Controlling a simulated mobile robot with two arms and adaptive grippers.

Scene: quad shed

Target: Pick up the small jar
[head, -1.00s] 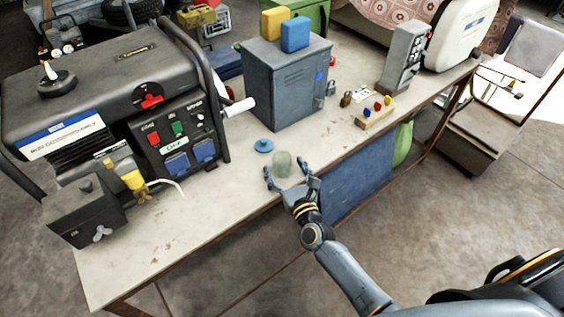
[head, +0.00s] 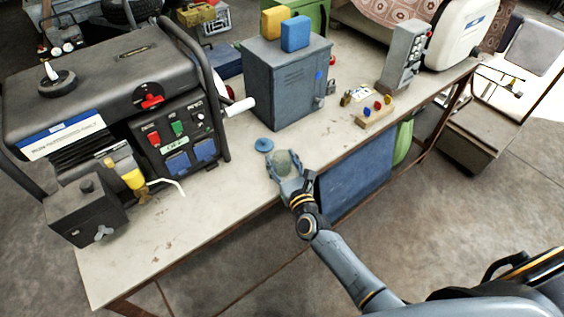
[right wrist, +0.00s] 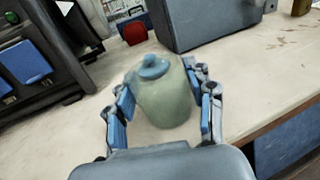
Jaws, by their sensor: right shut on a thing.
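The small jar (head: 284,159) is pale green and stands near the front edge of the workbench. In the right wrist view the jar (right wrist: 165,98) is between the two blue-padded fingers. My right gripper (head: 285,170) is shut on the jar, with a finger on each side. I cannot tell whether the jar's base is clear of the bench. In the right wrist view the lid (right wrist: 152,67) overlaps the jar's upper edge. My left gripper is not in view.
A generator (head: 120,95) fills the bench's left side. A grey metal cabinet (head: 283,85) stands behind the jar. A wooden block with coloured knobs (head: 375,112) and a grey control box (head: 404,55) are to the right. Bare bench top (head: 215,200) lies left of the jar.

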